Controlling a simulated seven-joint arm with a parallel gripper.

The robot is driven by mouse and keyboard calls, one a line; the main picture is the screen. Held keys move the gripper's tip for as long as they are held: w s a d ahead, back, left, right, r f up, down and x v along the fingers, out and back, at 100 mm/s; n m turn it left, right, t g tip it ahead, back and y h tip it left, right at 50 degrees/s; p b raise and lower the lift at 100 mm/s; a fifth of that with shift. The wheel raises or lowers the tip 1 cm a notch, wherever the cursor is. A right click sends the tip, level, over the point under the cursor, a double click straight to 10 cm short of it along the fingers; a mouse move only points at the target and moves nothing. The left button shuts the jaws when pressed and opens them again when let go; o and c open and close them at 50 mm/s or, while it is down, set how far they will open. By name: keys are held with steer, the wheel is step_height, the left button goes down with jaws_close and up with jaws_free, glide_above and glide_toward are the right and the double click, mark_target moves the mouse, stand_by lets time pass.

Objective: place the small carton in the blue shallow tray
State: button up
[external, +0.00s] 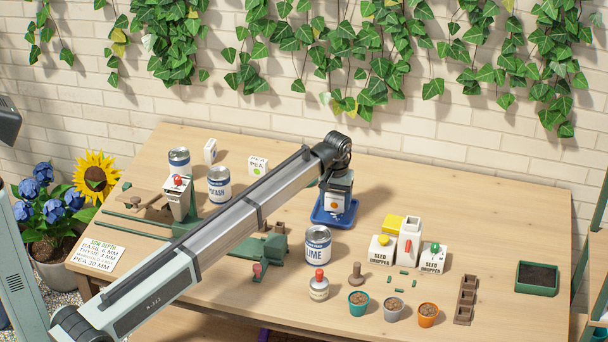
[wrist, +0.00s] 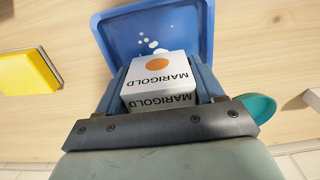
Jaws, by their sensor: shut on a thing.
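The small carton (wrist: 158,78) is white with an orange dot and the word MARIGOLD. It sits between the two fingers of my gripper (wrist: 160,92), which is shut on it. In the external view the carton (external: 335,203) shows below my gripper (external: 336,190), over the blue shallow tray (external: 322,217). The tray also shows in the wrist view (wrist: 108,42), beyond the carton, with a few pale spots on its floor. I cannot tell whether the carton touches the tray floor.
A LIME can (external: 317,246) stands in front of the tray. White seed dropper boxes (external: 382,249) and a yellow block (external: 393,224) stand to the right. Another carton (external: 258,165) and cans (external: 219,184) stand to the left. The table's right rear is clear.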

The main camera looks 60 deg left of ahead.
mark_target(336, 192)
steer(key=shift+f, duration=0.65)
steer(key=shift+f, duration=0.15)
steer(key=o, duration=1)
step_height(336, 192, up, 12)
steer(key=shift+r, duration=0.15)
